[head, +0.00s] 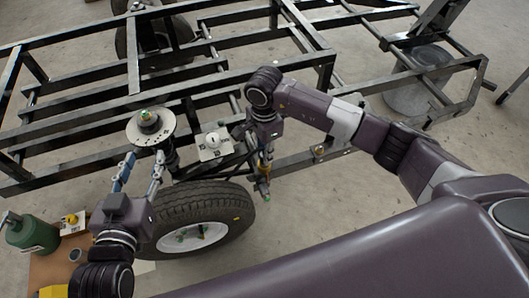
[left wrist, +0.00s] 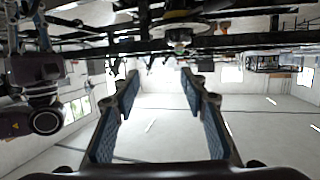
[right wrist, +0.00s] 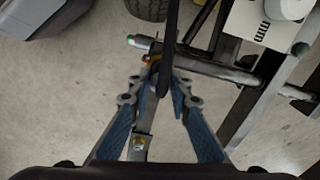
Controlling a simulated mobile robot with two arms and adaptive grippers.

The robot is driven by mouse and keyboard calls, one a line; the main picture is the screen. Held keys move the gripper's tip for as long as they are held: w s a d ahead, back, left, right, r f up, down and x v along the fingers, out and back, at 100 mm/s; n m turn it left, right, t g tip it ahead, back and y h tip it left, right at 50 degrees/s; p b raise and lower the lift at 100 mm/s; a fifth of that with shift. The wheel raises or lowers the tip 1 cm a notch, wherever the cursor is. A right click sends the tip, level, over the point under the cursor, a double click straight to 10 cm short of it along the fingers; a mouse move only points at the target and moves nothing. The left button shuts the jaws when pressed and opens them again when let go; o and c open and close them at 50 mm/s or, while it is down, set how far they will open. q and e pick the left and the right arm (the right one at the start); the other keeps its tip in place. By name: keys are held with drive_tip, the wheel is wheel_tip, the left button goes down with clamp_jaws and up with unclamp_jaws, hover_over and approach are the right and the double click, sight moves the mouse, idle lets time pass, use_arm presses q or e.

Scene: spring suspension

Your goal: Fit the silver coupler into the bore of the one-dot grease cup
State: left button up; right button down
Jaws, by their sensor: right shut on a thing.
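My right gripper (head: 264,172) points down beside the frame, right of the wheel. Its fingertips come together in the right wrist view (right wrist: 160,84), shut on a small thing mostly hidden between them. A brass-orange bit (right wrist: 152,60) shows just beyond the tips. A silver cylinder (right wrist: 210,65) with a green tip lies past them; I cannot tell whether it is the silver coupler. I cannot pick out the one-dot grease cup. My left gripper (head: 142,168) is open and empty, below a round disc (head: 165,135) with a green-topped hub; its spread blue fingers show in the left wrist view (left wrist: 160,85).
A tyre (head: 240,195) stands below the black frame (head: 75,42). A white marked plate (head: 214,152) with a white knob sits between my grippers. A green canister (head: 32,236) stands at lower left. Open floor is at right.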

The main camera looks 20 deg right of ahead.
use_arm(q)
drive_tip(key=shift+w+d+r+t, duration=0.15)
drive_tip(key=shift+r+t, duration=0.15)
drive_tip(key=shift+r, duration=0.15)
use_arm(e)
drive_tip(key=shift+f, duration=0.15)
drive_tip(key=c, duration=1.8)
unclamp_jaws()
use_arm(q)
drive_tip(key=shift+r, duration=0.15)
use_arm(e)
drive_tip(key=shift+o, duration=0.2)
